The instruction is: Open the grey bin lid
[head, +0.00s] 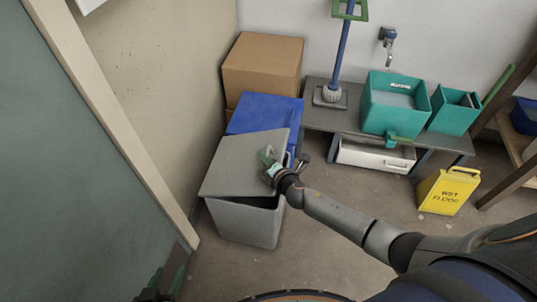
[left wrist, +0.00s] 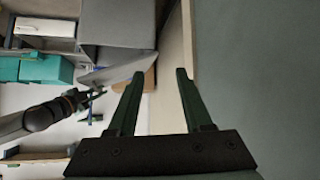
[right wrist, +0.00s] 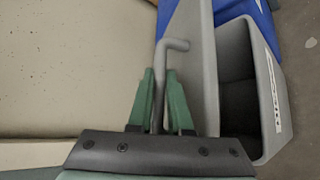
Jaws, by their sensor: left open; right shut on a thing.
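The grey bin (head: 243,225) stands on the floor in front of a blue bin (head: 265,113). Its grey lid (head: 235,160) is tilted up, with a dark gap showing at the near side. My right gripper (head: 268,158) is at the lid's right edge. In the right wrist view my right gripper (right wrist: 160,75) is shut on the bent grey handle (right wrist: 175,45) of the lid, and the bin's dark inside (right wrist: 238,85) shows beside it. My left gripper (left wrist: 161,76) is open and empty; it shows partly at the bottom left of the head view (head: 162,284).
A cardboard box (head: 263,65) stands behind the blue bin. A low bench (head: 340,120) holds a mop and teal buckets (head: 393,103). A yellow wet-floor sign (head: 447,190) stands on the right. A door frame (head: 120,130) edges the left. Floor right of the bin is clear.

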